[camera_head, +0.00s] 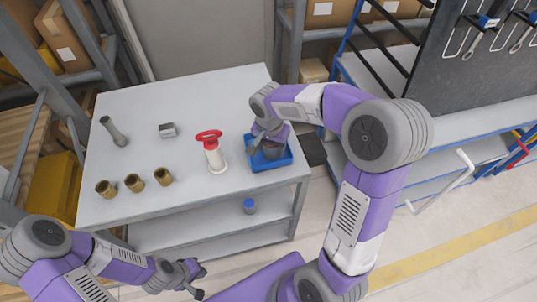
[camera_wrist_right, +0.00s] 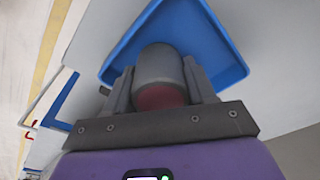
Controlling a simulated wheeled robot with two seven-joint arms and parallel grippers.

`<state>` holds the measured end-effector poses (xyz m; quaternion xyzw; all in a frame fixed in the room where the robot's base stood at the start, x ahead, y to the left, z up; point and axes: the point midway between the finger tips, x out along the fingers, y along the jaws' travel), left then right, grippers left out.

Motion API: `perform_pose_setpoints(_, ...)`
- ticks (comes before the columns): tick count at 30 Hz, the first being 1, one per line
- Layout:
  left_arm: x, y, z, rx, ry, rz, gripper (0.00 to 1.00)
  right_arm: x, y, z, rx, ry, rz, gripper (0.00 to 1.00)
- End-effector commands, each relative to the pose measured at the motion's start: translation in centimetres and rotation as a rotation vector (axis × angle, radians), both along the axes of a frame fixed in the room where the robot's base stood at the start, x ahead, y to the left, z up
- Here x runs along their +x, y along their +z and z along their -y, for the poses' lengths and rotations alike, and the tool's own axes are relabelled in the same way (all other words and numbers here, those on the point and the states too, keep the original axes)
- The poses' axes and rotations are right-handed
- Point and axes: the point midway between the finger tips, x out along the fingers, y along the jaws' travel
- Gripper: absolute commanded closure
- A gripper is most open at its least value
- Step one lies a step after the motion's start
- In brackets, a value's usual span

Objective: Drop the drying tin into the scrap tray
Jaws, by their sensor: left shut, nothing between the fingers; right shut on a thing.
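The drying tin appears to be the dark grey cylinder (camera_wrist_right: 160,62) with a dull red end in the right wrist view. My right gripper (camera_wrist_right: 162,82) is shut on it, one finger on each side. In the head view the tin (camera_head: 272,152) shows under the gripper (camera_head: 270,140), over the blue scrap tray (camera_head: 266,166) at the table's right end. The tray also shows behind the tin in the right wrist view (camera_wrist_right: 222,60). I cannot tell whether the tin touches the tray floor. My left gripper (camera_head: 196,280) is shut and empty, in front of the table.
A white cylinder with a red handle (camera_head: 212,152) stands just left of the tray. Several brass cups (camera_head: 134,183), a grey metal piece (camera_head: 113,131) and a small grey block (camera_head: 167,130) are further left.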

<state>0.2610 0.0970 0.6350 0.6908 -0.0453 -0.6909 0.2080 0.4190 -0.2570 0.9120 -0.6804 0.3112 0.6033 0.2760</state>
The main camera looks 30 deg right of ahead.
Motion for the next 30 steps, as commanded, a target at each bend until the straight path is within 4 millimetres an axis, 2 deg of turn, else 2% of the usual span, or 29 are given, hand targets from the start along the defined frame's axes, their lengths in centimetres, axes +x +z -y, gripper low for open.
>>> perform_pose_setpoints(7, 0.0, 0.0, 0.0, 0.000, 0.000, 0.000, 1.00, 0.0, -0.1, 0.0, 0.000, 0.000, 0.001, 0.79)
perform_pose_setpoints(8, 0.0, 0.0, 0.0, 0.000, 0.000, 0.000, 1.00, 0.0, -0.1, 0.0, 0.000, 0.000, 0.001, 0.44)
perform_pose_setpoints(12, 0.0, 0.0, 0.0, 0.000, 0.000, 0.000, 1.00, 0.0, -0.1, 0.0, 0.000, 0.000, 0.001, 0.22)
perform_pose_setpoints(14, 0.0, 0.0, 0.0, 0.000, 0.000, 0.000, 1.00, 0.0, -0.1, 0.0, 0.000, 0.000, 0.001, 0.16)
perform_pose_setpoints(23, 0.0, 0.1, 0.0, 0.000, 0.000, 0.000, 1.00, 0.0, 0.2, 0.0, 0.000, 0.000, 0.001, 0.16)
perform_pose_setpoints(26, 0.0, 0.5, 0.0, 0.000, 0.000, 0.000, 1.00, 0.0, 1.3, -0.1, 0.001, -0.001, 0.004, 0.16)
perform_pose_setpoints(30, 0.0, 1.3, 0.0, 0.000, 0.000, 0.000, 1.00, -0.2, 3.8, -0.3, 0.000, 0.000, 0.006, 0.16)
